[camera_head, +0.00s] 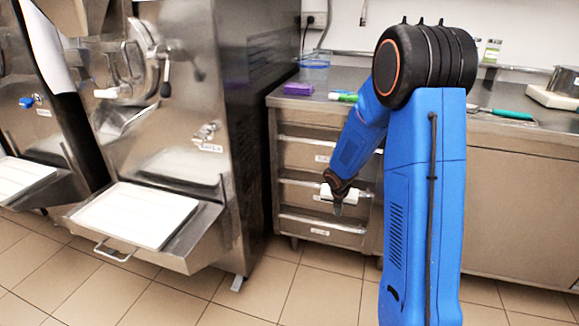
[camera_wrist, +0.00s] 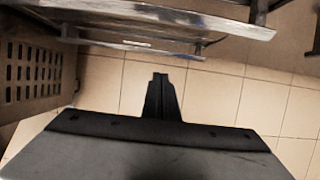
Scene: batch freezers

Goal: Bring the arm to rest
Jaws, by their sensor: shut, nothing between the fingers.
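My gripper (camera_head: 338,206) hangs at the end of my blue arm, in front of the steel drawer unit in the head view. It points downward and looks small there. In the wrist view my gripper (camera_wrist: 160,78) shows its two dark fingers together, with nothing between them and floor tiles behind. My arm's upper link stands tall at the right of the head view and hides part of the counter and drawers behind it.
A steel batch freezer (camera_head: 190,100) stands left of my arm, with a white tray (camera_head: 135,214) on its protruding shelf. Drawers (camera_head: 300,155) sit under the counter (camera_head: 480,125). A purple block (camera_head: 298,89) and a green-handled tool (camera_head: 512,114) lie on top. Tiled floor (camera_head: 270,290) is open in front.

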